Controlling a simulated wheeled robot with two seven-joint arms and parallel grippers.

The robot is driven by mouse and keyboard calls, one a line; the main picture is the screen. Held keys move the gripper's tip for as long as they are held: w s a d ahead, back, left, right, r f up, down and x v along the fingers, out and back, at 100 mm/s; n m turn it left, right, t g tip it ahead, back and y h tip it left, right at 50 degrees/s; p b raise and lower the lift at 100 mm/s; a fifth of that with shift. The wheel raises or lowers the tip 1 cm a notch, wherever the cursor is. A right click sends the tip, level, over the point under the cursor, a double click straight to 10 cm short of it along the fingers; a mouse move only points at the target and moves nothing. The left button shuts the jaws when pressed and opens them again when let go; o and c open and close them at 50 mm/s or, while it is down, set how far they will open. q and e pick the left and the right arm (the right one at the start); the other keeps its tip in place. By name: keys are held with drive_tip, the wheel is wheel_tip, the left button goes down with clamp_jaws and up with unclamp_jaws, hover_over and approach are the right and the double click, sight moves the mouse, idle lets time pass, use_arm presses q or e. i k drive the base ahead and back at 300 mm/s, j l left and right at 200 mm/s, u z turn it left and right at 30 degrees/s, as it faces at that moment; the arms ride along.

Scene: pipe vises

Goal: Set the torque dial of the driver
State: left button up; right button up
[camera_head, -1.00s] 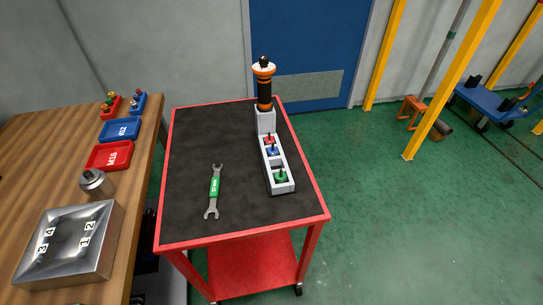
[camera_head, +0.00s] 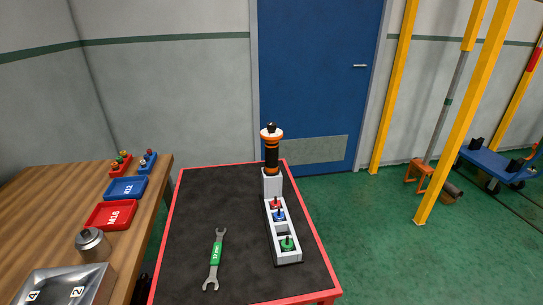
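The driver (camera_head: 271,155) is black and orange, with an orange collar and a black knob on top. It stands upright in the raised grey block at the far end of a holder (camera_head: 290,258) on the red cart. The holder also carries small red (camera_head: 276,204), blue (camera_head: 279,215) and green (camera_head: 288,243) pieces with dark stems. Any dial markings on the driver are too small to read. Neither of my grippers is in view.
A green-handled wrench (camera_head: 215,256) lies on the cart's black mat (camera_head: 198,215), left of the holder. The wooden bench (camera_head: 52,209) at left carries red M16 (camera_head: 111,215) and blue M12 (camera_head: 126,188) trays, a metal cylinder (camera_head: 92,243) and a metal box (camera_head: 68,284).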

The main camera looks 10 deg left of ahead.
sight(272, 127)
drive_tip(key=i+l, duration=0.1)
drive_tip(key=l, duration=0.3)
drive_tip(key=i+l, duration=0.15)
drive_tip(key=l, duration=0.2)
drive_tip(key=i+l, duration=0.1)
drive_tip(key=l, duration=0.3)
drive_tip(key=i+l, duration=0.1)
drive_tip(key=l, duration=0.25)
drive_tip(key=z, duration=0.05)
